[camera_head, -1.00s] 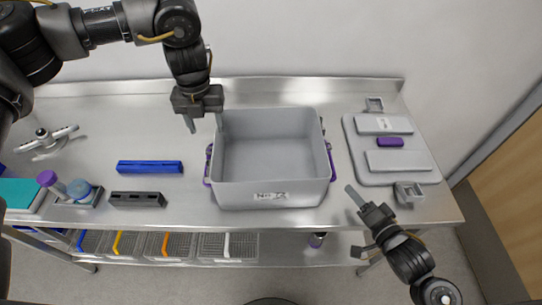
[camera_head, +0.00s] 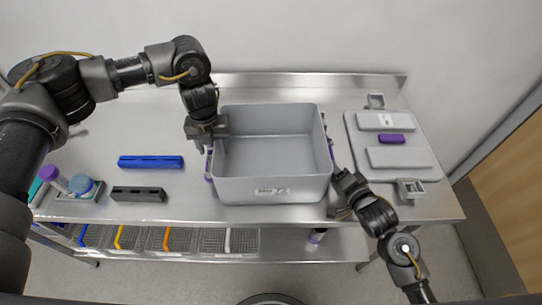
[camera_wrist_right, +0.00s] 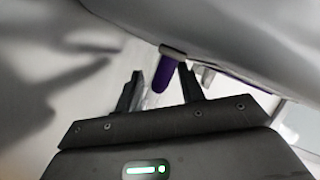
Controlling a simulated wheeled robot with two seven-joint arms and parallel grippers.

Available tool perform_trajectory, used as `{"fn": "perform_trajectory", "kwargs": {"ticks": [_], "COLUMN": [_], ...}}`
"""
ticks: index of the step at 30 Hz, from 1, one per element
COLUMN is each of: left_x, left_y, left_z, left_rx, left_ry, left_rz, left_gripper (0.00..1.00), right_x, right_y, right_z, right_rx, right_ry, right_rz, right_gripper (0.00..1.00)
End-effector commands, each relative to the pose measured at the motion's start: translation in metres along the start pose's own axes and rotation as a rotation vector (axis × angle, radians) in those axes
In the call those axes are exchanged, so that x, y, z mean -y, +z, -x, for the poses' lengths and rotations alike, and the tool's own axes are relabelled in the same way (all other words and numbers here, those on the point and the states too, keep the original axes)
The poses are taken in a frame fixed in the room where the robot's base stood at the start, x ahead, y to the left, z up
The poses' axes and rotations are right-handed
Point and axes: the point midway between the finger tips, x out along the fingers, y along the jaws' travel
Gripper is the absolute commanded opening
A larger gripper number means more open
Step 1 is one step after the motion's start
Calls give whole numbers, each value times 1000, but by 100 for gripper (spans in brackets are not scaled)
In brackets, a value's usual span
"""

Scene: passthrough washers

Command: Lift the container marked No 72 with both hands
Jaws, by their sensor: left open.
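The grey open-topped container (camera_head: 272,190) stands on the steel table; its front label is too small to read surely now. It looks empty and has a purple handle on each side. My left gripper (camera_head: 208,146) is open at the left wall, pointing down by the left handle (camera_head: 209,165), which it partly hides. My right gripper (camera_head: 336,188) is beside the right wall, near its front corner. In the right wrist view its fingers (camera_wrist_right: 160,90) are apart. The end of the purple right handle (camera_wrist_right: 162,74) shows between and just beyond the fingertips; I see no contact.
A blue rack (camera_head: 150,162), a dark rack (camera_head: 138,194) and purple- and blue-capped items lie left. Wire baskets (camera_head: 165,240) sit on the shelf below.

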Motion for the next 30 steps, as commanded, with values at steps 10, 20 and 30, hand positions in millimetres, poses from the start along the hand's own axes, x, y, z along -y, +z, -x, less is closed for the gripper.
{"fn": "perform_trajectory", "kwargs": {"ticks": [10, 20, 30], "left_x": [0, 0, 0], "left_y": [0, 0, 0], "left_z": [-3, -3, -2], "left_rx": [0, 0, 0], "left_ry": [0, 0, 0], "left_rz": [0, 0, 0], "left_gripper": [55, 14, 0], "right_x": [0, 0, 0], "right_y": [0, 0, 0], "right_z": [-3, -3, -2], "right_rx": [0, 0, 0], "right_ry": [0, 0, 1], "right_rz": [1, 1, 1], "right_gripper": [39, 0, 0]}}
